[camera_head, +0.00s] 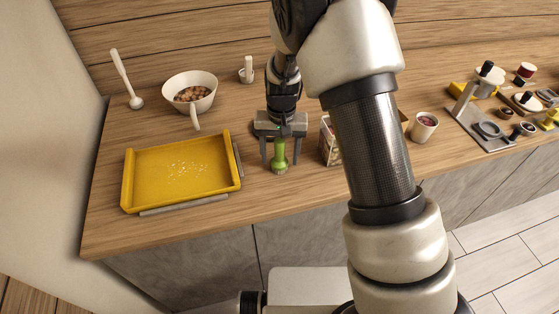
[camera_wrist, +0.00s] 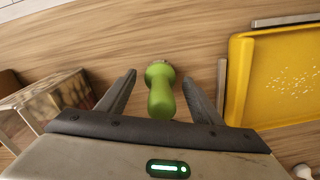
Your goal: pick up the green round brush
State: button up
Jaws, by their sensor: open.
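The green round brush (camera_head: 280,157) stands upright on the wooden counter, right of the yellow tray. My gripper (camera_head: 280,164) is above and around it, pointing down, with one finger on each side. In the wrist view the green brush (camera_wrist: 160,89) lies between the two open fingers of my gripper (camera_wrist: 163,82), with a gap on both sides. The brush's lower end is only partly visible in the wrist view.
The yellow tray (camera_head: 135,182) with pale crumbs is close on the left. A box (camera_head: 329,142) stands close on the right, partly behind my arm. A white bowl (camera_head: 204,79), a ladle (camera_head: 122,72) and a cup (camera_head: 424,127) stand on the counter (camera_head: 110,232).

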jog(key=shift+f, duration=0.15)
jog(key=c, duration=1.2)
jog(key=shift+o, duration=0.2)
